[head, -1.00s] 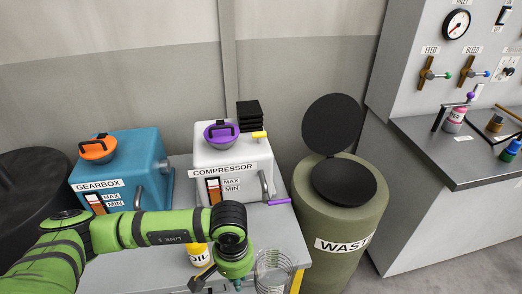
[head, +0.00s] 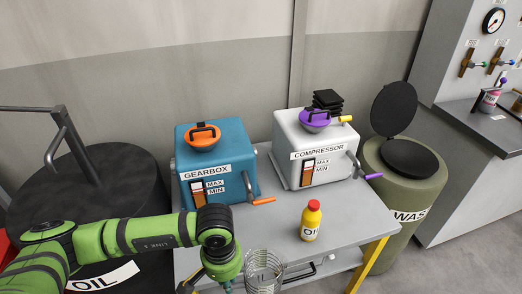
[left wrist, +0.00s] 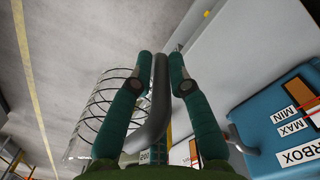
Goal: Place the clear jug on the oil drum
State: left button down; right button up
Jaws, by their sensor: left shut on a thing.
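The clear jug (head: 264,270), with dark rings around it, shows in the head view at the bottom centre, in front of the table's near edge. My left gripper (head: 225,284) is beside it on its left, partly cut off by the frame. In the left wrist view my left gripper (left wrist: 161,62) is shut on the jug's grey handle, and the clear jug (left wrist: 102,105) is left of the fingers. The black oil drum (head: 125,185) stands at the left, its white OIL label partly behind my left arm. My right gripper is not in view.
The grey table (head: 345,232) holds the blue gearbox (head: 238,165), the white compressor (head: 290,150) and a yellow oil bottle (head: 311,222) with a red cap. A bent grey bar (head: 75,150) rises from the drum's top. A green waste bin (head: 410,175) stands at the right.

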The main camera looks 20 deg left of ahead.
aim_at(76, 216)
jog(key=k+j, duration=0.15)
jog(key=j, duration=0.2)
jog(key=k+j, duration=0.1)
jog(key=j, duration=0.3)
jog(key=k+j, duration=0.15)
jog(key=j, duration=0.2)
jog(key=k+j, duration=0.15)
jog(key=j, duration=0.25)
jog(key=k+j, duration=0.15)
jog(key=j, duration=0.2)
jog(key=i+j, duration=0.1)
jog(key=j, duration=0.2)
jog(key=i+j, duration=0.15)
jog(key=j, duration=0.15)
jog(key=i+j, duration=0.1)
jog(key=j, duration=0.2)
